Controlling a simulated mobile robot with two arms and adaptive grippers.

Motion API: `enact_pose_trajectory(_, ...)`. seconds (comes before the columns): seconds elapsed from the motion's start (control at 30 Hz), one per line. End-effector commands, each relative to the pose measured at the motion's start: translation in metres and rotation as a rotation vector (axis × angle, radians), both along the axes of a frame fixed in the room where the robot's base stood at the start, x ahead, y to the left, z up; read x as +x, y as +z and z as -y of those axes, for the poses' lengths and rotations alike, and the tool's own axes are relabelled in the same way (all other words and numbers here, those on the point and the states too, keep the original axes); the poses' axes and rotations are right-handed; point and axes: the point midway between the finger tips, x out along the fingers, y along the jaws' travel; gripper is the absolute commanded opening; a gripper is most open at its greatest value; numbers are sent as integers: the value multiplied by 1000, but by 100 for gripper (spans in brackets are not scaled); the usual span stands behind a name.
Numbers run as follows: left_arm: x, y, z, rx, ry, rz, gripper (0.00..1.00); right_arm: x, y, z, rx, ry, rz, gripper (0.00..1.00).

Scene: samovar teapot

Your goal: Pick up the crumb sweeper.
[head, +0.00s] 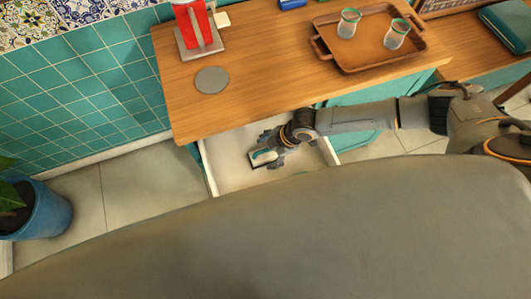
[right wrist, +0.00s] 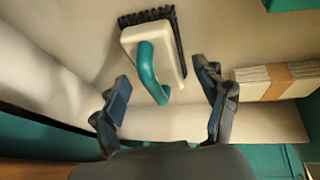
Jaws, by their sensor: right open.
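The crumb sweeper (head: 262,158) lies in the open drawer (head: 229,173) under the wooden counter. In the right wrist view the crumb sweeper (right wrist: 134,48) shows a cream body, a teal curved handle and dark bristles along its far edge. My right gripper (head: 273,147) reaches down over the drawer from the right, close to the sweeper. In the right wrist view my right gripper (right wrist: 165,100) is open and empty. The handle's near end shows between its spread fingers; I cannot tell whether they touch. My left gripper is not in view.
A banded stack of pale paper (right wrist: 278,82) lies in the drawer to the right. The counter (head: 262,75) holds a wooden tray (head: 345,62) with two glasses, a grey disc (head: 211,80) and a red item on a stand. A blue plant pot (head: 45,212) stands at left.

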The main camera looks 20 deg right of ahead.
Motion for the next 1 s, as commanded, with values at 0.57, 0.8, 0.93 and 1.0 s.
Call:
enact_pose_trajectory(0.57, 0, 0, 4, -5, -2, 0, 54, 0, 1, 0, 0, 0, 0, 9)
enact_pose_trajectory(0.8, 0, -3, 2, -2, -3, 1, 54, 0, 12, 0, 1, 1, 1, 9)
enact_pose_trajectory(0.93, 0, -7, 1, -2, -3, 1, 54, 1, 34, 0, 2, 1, 4, 9)
enact_pose_trajectory(1.0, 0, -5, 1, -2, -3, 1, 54, -10, 49, 13, -1, -1, 2, 9)
